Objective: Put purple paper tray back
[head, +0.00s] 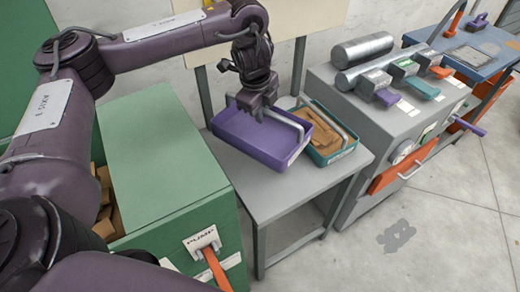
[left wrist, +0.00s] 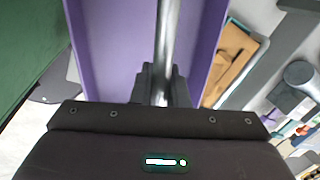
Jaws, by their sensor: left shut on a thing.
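The purple paper tray (head: 262,139) is on the grey side table (head: 270,193), at its left part, beside a teal tray. It looks empty, with a grey bar handle across it. My left gripper (head: 258,112) reaches down over the tray and is shut on the handle. In the left wrist view, the fingers (left wrist: 160,88) close around the metal bar, and the purple tray (left wrist: 105,50) spreads behind it. Whether the tray's underside touches the table is hard to tell. My right gripper is not in view.
A teal tray (head: 347,145) with brown paper pieces stands right of the purple tray. The green pump cabinet (head: 160,160) is at left. A grey machine (head: 375,120) with coloured handles and an orange drawer (head: 402,167) stands at right. Open floor lies in front.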

